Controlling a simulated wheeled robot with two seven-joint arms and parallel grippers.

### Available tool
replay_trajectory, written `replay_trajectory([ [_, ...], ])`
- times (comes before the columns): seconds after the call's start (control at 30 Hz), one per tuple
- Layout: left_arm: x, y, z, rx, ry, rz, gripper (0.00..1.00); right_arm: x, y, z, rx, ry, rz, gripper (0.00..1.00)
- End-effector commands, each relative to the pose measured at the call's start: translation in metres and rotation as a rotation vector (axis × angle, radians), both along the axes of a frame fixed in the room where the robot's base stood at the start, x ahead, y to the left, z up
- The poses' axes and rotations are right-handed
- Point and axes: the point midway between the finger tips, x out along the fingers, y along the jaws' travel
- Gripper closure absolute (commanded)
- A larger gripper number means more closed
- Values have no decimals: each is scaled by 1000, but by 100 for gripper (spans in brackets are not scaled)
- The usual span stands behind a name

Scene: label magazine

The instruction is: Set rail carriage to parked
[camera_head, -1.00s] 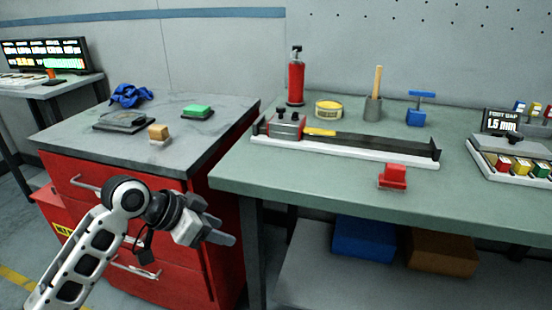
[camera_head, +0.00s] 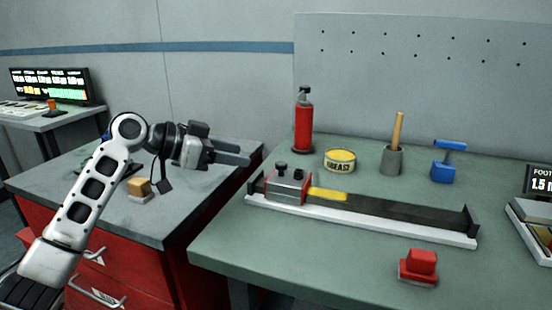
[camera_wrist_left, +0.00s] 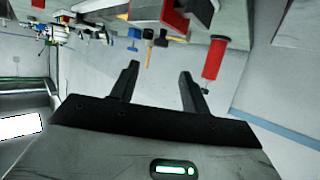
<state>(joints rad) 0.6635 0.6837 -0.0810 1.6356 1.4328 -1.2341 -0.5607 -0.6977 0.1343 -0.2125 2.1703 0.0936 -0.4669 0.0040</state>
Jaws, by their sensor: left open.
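The rail carriage (camera_head: 286,186) is a grey and red block with dark knobs on top. It sits at the left end of a long dark rail (camera_head: 390,209) on a white base. A yellow strip (camera_head: 328,194) lies on the rail just right of the carriage. My left gripper (camera_head: 246,157) is open and empty, in the air left of the carriage and above the gap between the two tables. In the left wrist view its two fingers (camera_wrist_left: 158,80) stand apart with nothing between them. My right gripper is in neither view.
Behind the rail stand a red extinguisher (camera_head: 303,125), a grease tin (camera_head: 340,160), a grey pot with a wooden handle (camera_head: 392,159) and a blue tool (camera_head: 446,168). A red block (camera_head: 419,265) sits in front. A tan block (camera_head: 139,187) is on the left cabinet.

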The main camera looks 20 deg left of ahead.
Motion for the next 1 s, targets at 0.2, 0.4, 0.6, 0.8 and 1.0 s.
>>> replay_trajectory([
  [0.2, 31, -34, -17, -3, 1, -1, 54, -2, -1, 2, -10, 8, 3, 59],
  [0.4, 53, -57, -31, -1, 1, -1, 54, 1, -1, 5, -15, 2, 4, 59],
  [0.6, 64, -69, -38, 0, 0, 0, 54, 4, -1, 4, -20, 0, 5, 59],
  [0.8, 66, -71, -40, 2, 0, 1, 54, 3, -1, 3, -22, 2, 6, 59],
  [1.0, 66, -70, -40, 2, 0, 1, 73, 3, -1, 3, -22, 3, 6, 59],
])
